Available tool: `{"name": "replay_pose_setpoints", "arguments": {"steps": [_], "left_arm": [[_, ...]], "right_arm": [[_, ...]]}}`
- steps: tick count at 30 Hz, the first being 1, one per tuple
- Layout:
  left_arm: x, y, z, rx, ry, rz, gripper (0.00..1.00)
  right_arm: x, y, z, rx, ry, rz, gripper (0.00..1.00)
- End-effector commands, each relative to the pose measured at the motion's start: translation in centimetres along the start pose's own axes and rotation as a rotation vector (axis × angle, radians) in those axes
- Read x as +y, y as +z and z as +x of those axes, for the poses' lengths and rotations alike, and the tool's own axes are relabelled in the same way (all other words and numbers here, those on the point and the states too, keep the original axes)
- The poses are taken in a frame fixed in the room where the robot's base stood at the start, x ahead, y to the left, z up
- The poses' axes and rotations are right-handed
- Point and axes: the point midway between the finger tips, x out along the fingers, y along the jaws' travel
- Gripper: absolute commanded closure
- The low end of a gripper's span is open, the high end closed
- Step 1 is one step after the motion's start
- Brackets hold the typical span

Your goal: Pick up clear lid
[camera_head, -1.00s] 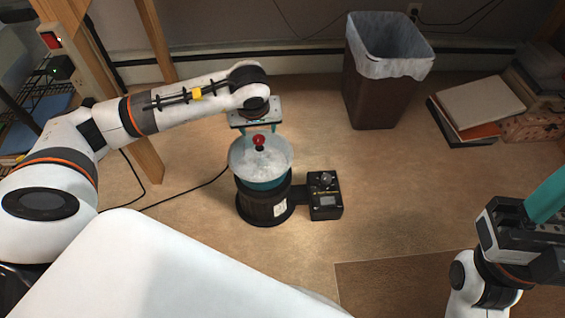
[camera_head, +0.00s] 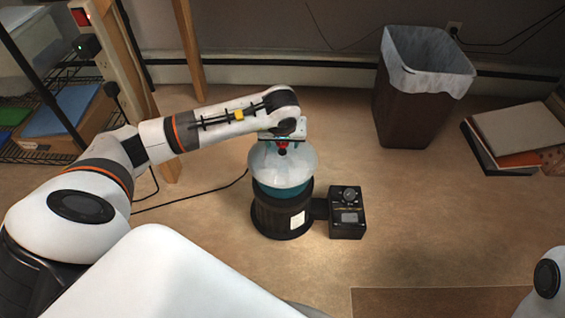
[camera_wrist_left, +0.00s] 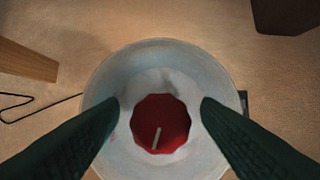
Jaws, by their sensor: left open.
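The clear lid (camera_head: 268,165) with a red knob (camera_head: 283,152) sits on a teal pot (camera_head: 268,189). My left gripper (camera_head: 282,143) is right above the lid, pointing down. In the left wrist view my left gripper's dark green fingers (camera_wrist_left: 159,104) are open, one on each side of the red knob (camera_wrist_left: 160,124). Gaps show between knob and fingers. The round lid (camera_wrist_left: 160,60) fills the middle of that view. In the head view the gripper hides part of the lid's far edge. My right gripper is out of view.
The pot stands on a dark round heater (camera_head: 282,217) with a black control box (camera_head: 347,212) beside it. A lined waste bin (camera_head: 405,105) and a stack of books (camera_head: 515,135) are at the back right. A wooden post (camera_head: 188,50) is at the back left.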

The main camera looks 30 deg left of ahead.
Motion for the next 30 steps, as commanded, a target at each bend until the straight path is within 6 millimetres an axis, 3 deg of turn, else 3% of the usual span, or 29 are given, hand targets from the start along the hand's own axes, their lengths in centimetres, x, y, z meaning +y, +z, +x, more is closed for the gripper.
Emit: {"name": "replay_pose_setpoints", "arguments": {"steps": [9, 20, 30], "left_arm": [[-0.02, 0.01, 0.6, 0.0, -0.001, 0.0, 0.42], [-0.03, 0.01, 0.59, 0.0, -0.001, 0.0, 1.0], [-0.03, 0.22, 0.2, -0.002, -0.002, 0.0, 1.0]], "right_arm": [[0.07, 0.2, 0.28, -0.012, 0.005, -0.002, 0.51], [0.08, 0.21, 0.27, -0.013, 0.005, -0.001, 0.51], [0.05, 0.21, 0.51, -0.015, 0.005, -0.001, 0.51]]}}
